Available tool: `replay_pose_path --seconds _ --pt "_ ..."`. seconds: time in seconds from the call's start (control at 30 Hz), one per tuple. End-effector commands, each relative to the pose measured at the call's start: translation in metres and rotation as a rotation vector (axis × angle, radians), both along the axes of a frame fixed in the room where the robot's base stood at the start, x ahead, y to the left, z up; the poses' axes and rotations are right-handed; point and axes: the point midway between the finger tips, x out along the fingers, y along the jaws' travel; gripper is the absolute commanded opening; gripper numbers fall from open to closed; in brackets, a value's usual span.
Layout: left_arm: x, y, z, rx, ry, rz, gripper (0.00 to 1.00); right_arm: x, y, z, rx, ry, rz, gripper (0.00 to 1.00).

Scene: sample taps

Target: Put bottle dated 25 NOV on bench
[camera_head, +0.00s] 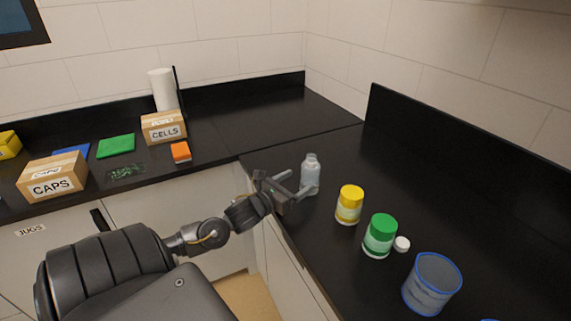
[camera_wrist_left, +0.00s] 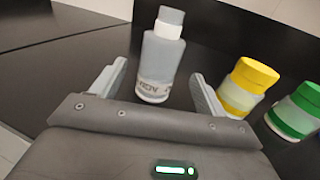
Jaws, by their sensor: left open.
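A clear bottle with a whitish cap (camera_head: 310,175) stands upright on the black bench (camera_head: 335,265) near the corner. In the left wrist view the bottle (camera_wrist_left: 160,58) carries a label with dark print low on its front, too blurred to read fully. My left gripper (camera_head: 293,187) is open at the bottle. In the wrist view its two fingers lie on either side of the bottle's lower part, with gaps on both sides. My right gripper is not in view. I cannot read a date of 25 NOV on any bottle.
A yellow-capped jar (camera_head: 349,205), a green-capped jar (camera_head: 380,237), a small white cap (camera_head: 402,244) and a blue-rimmed beaker (camera_head: 432,285) stand to the right. The left counter holds a CAPS box (camera_head: 52,182), a CELLS box (camera_head: 163,128) and an orange item (camera_head: 181,152). The bench behind the bottle is clear.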

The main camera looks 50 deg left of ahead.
Motion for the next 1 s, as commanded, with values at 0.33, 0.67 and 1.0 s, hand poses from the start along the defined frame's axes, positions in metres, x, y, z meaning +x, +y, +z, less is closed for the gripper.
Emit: replay_pose_path --seconds 0.33,0.67,1.0 --pt "-0.039 0.000 0.000 0.001 0.000 -0.001 0.74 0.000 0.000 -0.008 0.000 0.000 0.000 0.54" --pt "-0.042 0.000 0.001 0.001 -0.001 -0.001 0.74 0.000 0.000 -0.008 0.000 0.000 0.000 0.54" --pt "-0.042 0.000 0.001 0.001 -0.001 -0.001 0.74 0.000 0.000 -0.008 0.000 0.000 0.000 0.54"
